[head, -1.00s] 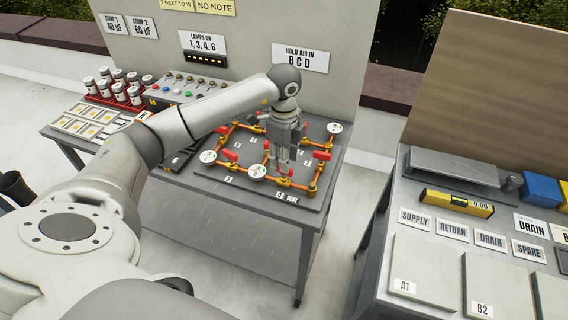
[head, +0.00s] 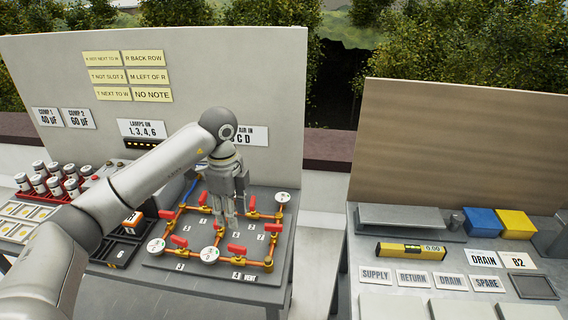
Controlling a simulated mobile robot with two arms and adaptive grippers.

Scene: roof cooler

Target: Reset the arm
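My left arm comes in from the left and reaches over the valve board (head: 190,272). My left gripper (head: 226,224) points down over the middle of that board, among the orange pipes and red valve handles. Its fingers look close together, but whether a gap lies between them is too small to tell. No held object can be made out. The gripper hides part of the pipework behind it, and the arm covers part of the sign "HOLD AIR IN BCD" (head: 243,136). My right gripper is not in view.
Round gauges (head: 209,254) stand up from the pipes near the fingers. A back panel (head: 60,75) with notes rises behind. Jars (head: 40,184) stand at left. The right table holds a yellow level (head: 411,251) and blue (head: 482,222) and yellow (head: 516,224) blocks. A floor gap separates the tables.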

